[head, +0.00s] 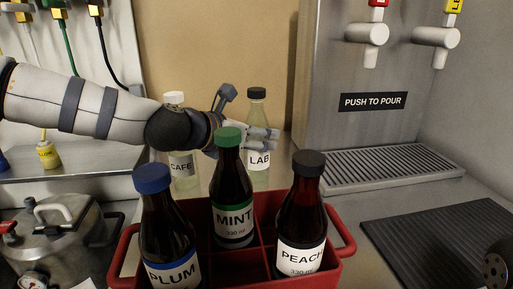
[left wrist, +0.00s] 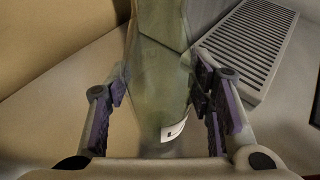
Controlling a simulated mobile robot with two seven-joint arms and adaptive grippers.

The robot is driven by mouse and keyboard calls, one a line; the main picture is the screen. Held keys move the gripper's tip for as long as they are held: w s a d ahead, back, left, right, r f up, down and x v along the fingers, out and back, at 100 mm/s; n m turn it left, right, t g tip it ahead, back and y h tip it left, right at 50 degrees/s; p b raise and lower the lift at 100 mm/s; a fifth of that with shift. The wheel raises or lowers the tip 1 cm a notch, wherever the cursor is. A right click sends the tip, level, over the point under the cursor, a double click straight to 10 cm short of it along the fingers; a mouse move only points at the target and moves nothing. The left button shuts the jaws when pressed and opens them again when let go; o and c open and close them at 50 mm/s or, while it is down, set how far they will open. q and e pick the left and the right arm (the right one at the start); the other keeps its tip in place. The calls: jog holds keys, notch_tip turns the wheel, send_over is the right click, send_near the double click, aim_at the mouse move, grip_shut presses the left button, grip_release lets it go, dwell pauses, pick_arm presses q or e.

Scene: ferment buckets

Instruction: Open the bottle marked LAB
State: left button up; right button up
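The LAB bottle (head: 258,158) stands upright on the counter behind the red crate, with its dark cap (head: 257,93) on. My left gripper (head: 262,136) reaches in from the left at the bottle's upper body, below the cap, and hides part of it. In the left wrist view, the pale green, see-through LAB bottle (left wrist: 160,85) fills the gap between the two finger pads. The pads appear to touch it on both sides, so my left gripper (left wrist: 160,92) looks shut on it. My right gripper is not clearly in view.
The red crate (head: 342,236) in front holds the PLUM (head: 157,220), MINT (head: 230,180) and PEACH (head: 304,205) bottles. The CAFE bottle (head: 183,182) stands left of LAB, partly behind my arm. A drip grille (head: 400,165) lies to the right, and a metal pot (head: 60,235) at left.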

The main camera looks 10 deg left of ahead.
aim_at(257, 89)
pick_arm(q)
jog(key=shift+r, duration=0.1)
jog(key=shift+c, duration=0.2)
notch_tip(257, 89, up, 10)
jog(key=shift+r+p, duration=0.1)
jog(key=shift+p, duration=1.05)
pick_arm(e)
jog(key=shift+t, duration=0.7)
jog(key=w+r, duration=0.2)
jog(key=w, duration=0.1)
jog(key=shift+r, duration=0.4)
pick_arm(q)
jog(key=shift+f, duration=0.2)
